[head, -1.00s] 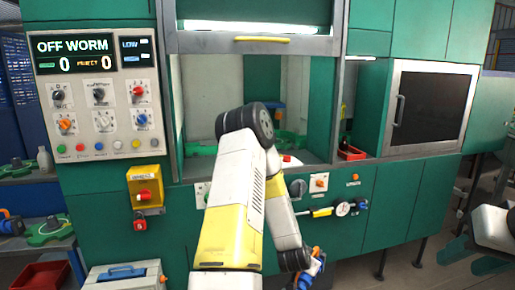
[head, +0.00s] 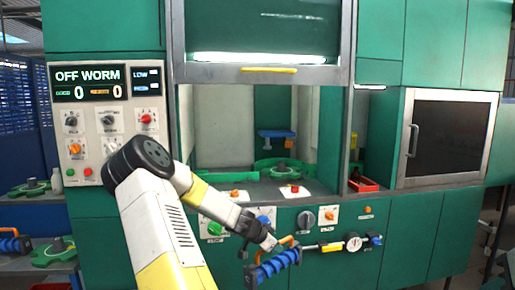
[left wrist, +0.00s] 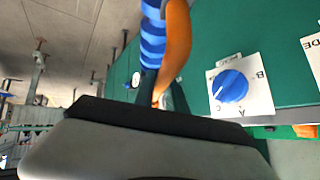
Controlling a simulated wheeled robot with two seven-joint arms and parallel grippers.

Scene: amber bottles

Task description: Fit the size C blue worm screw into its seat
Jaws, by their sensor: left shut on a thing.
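A blue worm screw (head: 280,263) with ridged turns and an orange handle (head: 289,241) hangs tilted in front of the green machine. My left gripper (head: 270,245) is shut on it near the handle. In the left wrist view the blue worm (left wrist: 152,45) and orange handle (left wrist: 177,45) show above the gripper's dark body. The size mark on the worm cannot be read. Inside the machine's open bay stands a green round fixture (head: 284,170), below a blue part (head: 276,134); which seat is size C cannot be told. My right gripper is not in view.
A blue knob marked A and B (left wrist: 232,86) is on the panel beside the worm. A gauge (head: 353,242) juts from the front. Another blue worm with orange (head: 14,243) lies on the left shelf (head: 25,267). A red bin (head: 362,184) sits right of the bay.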

